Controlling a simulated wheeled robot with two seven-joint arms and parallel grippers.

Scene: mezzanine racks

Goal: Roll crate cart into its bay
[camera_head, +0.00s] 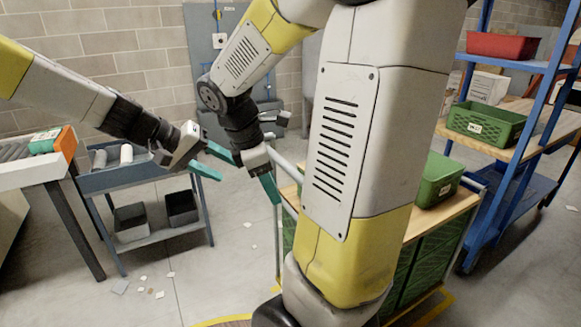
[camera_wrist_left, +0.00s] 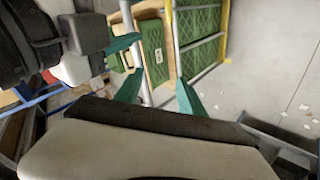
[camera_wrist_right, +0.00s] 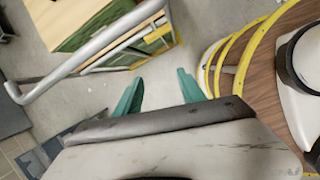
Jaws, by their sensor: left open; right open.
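The crate cart has a wooden top (camera_head: 437,217), green crates below and a grey tube handle (camera_head: 287,166); my right arm hides much of it. A green bin (camera_head: 437,180) stands on top. In the right wrist view the handle (camera_wrist_right: 88,60) is up and left of my fingers. My left gripper (camera_head: 212,160) is open, left of the cart; in the left wrist view a grey cart tube (camera_wrist_left: 133,35) appears between its fingers, at unclear depth. My right gripper (camera_head: 254,173) is open beside the handle; contact is unclear. I cannot make out the bay for certain.
A grey trolley (camera_head: 150,178) with black bins and a conveyor end (camera_head: 30,174) stand at left. A blue rack (camera_head: 547,65) with red and green bins stands at right. Scraps (camera_head: 142,290) litter otherwise open floor.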

